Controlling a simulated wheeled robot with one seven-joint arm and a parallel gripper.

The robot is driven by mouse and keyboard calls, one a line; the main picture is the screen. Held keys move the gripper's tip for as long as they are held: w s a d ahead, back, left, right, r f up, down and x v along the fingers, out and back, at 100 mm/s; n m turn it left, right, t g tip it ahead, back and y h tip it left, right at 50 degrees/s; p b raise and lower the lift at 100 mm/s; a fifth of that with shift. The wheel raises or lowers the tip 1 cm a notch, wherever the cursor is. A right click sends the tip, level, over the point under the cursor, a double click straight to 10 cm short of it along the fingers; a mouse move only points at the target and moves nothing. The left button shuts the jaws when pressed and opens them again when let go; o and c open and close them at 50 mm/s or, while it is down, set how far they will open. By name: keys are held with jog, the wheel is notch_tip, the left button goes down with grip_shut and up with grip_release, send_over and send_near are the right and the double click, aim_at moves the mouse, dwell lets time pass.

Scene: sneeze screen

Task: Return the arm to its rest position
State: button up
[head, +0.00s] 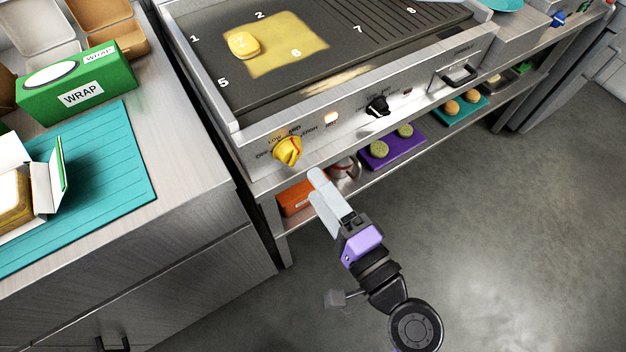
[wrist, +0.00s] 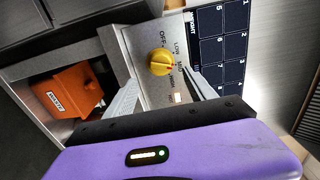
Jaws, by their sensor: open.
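My gripper (head: 322,190) reaches up toward the front of the griddle. Its pale fingers sit just below and to the right of the yellow knob (head: 287,151) in the head view. In the wrist view my gripper (wrist: 165,92) is open and empty, with its fingers apart. The yellow knob (wrist: 160,62) shows beyond and between them, and I see no contact. A lit indicator (head: 331,118) glows on the panel to the right of the knob. My arm extends down to the lower right over open floor.
The griddle (head: 300,95) holds a round yellow item (head: 243,43) on a yellowish patch. A shelf below holds an orange box (head: 297,197) and a purple tray (head: 380,155). A counter with a teal mat (head: 120,165) stands left. The grey floor (head: 520,230) at right is clear.

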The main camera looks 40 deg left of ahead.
jog(key=shift+d, duration=0.1)
dwell(0.5)
jog(key=d+t+h+p, duration=0.1)
jog(key=d+t+h, duration=0.85)
jog(key=d, duration=1.15)
jog(key=s+d+r+n+g+h+p, duration=0.1)
jog(key=s+d+r+n+h, duration=0.1)
jog(key=s+d, duration=0.5)
jog(key=s+d+r+n+h+p, duration=0.2)
jog(key=s+d+h, duration=0.3)
jog(key=s, duration=0.7)
jog(key=shift+s+d+n+g, duration=0.3)
jog(key=shift+s+d+g, duration=0.05)
jog(key=shift+d, duration=0.65)
jog(key=shift+f, duration=0.1)
